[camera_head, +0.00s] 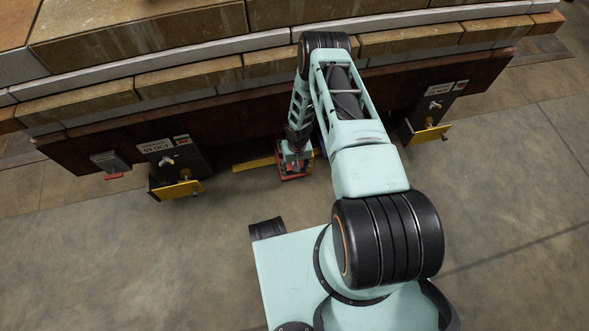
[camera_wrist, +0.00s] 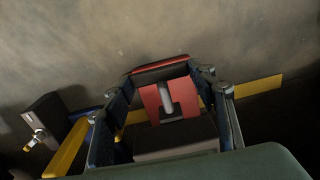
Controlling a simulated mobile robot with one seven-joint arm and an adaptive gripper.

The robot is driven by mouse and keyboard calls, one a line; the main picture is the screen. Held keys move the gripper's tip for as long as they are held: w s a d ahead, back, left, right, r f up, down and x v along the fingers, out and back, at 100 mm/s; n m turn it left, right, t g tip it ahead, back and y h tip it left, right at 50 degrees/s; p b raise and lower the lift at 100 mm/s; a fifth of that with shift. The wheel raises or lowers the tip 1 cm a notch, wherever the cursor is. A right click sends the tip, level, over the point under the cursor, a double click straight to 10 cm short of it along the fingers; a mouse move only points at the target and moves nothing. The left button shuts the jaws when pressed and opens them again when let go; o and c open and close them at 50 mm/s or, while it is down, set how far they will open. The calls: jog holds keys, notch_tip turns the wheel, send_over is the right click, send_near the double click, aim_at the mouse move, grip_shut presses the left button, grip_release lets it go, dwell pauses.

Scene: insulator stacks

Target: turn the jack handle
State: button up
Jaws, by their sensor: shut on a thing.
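My gripper (camera_wrist: 162,72) reaches down at the front of the dark rail, and its fingers stand either side of a red and black bar, which I take as the jack handle (camera_wrist: 160,68). The fingers are shut on this bar. Closer to the wrist camera, a red block (camera_wrist: 154,103) with a grey pin (camera_wrist: 167,99) shows between the fingers. In the head view my gripper (camera_head: 293,160) is low near the floor, with red parts (camera_head: 294,176) showing under it. The arm hides part of the jack area, and the bar's exact angle is hard to tell.
The dark rail (camera_head: 230,112) runs below the stacked brown blocks (camera_head: 95,45). A labelled black box (camera_head: 162,155) with a yellow plate (camera_head: 178,189) stands left; another yellow plate (camera_head: 427,134) sits right. A yellow strip (camera_head: 252,164) is beside my gripper. The floor in front is clear.

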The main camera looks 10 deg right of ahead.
jog(key=shift+d+y+b, duration=0.25)
jog(key=shift+y+b, duration=0.2)
jog(key=shift+y, duration=0.65)
jog(key=shift+s+y, duration=0.1)
jog(key=shift+y, duration=0.3)
jog(key=o, duration=1.2)
jog(key=shift+c, duration=0.2)
jog(key=shift+d, duration=0.1)
jog(key=v, duration=1.2)
